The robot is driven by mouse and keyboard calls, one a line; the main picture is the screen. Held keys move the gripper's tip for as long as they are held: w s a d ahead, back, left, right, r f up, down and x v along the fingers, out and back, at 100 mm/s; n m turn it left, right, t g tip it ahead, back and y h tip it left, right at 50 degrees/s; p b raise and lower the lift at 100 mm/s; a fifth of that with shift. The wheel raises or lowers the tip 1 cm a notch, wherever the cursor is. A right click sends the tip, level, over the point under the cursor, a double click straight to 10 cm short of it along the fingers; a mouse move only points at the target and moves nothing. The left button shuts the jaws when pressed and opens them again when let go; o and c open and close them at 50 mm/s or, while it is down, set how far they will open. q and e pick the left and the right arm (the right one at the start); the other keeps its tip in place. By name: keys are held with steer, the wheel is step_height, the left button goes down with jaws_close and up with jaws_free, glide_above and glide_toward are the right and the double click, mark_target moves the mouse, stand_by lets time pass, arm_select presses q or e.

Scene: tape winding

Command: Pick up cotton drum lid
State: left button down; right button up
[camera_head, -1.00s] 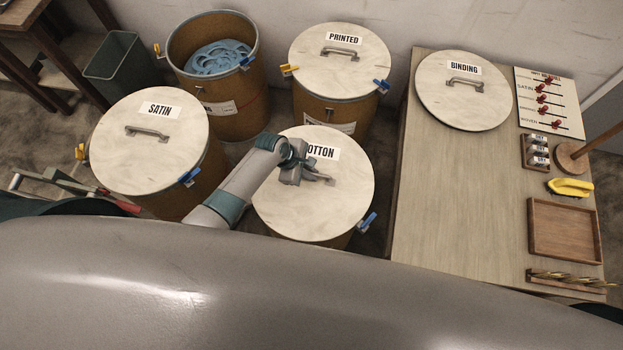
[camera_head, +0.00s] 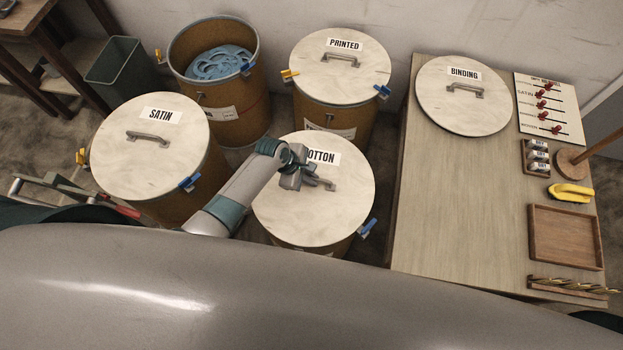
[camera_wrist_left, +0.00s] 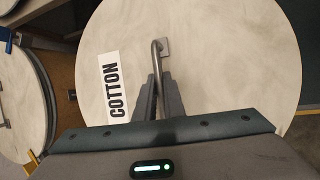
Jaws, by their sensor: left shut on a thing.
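The cotton drum lid (camera_head: 340,205) is a round, pale disc with a grey bar handle and a COTTON label. It lies level over its brown drum (camera_head: 335,248), whose blue clamp stands out at the right. My left gripper (camera_head: 308,182) reaches over the lid from the left and is shut on the handle. In the left wrist view, the two fingers (camera_wrist_left: 158,92) close around the handle bar (camera_wrist_left: 157,60), next to the COTTON label on the lid (camera_wrist_left: 225,65). The gripper covers part of the handle and label. My right gripper is not in view.
The satin drum lid (camera_head: 180,175) is close on the left, and the printed drum lid (camera_head: 315,70) is behind. An open drum (camera_head: 225,110) holds blue reels. On the right, a table (camera_head: 430,220) carries the binding lid (camera_head: 440,110), a wooden tray (camera_head: 538,257) and small items.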

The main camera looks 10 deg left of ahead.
mark_target(314, 179)
arm_select(q)
steer(key=shift+w+r, duration=0.1)
steer(key=shift+r, duration=0.55)
steer(key=r, duration=0.2)
steer(key=shift+d+r, duration=0.4)
steer(key=s+d+r+b, duration=0.2)
steer(key=s+d+r, duration=0.2)
steer(key=d, duration=0.6)
step_height(314, 179, up, 3)
steer(key=shift+d+f, duration=0.15)
steer(key=shift+d, duration=0.05)
steer(key=shift+w, duration=0.1)
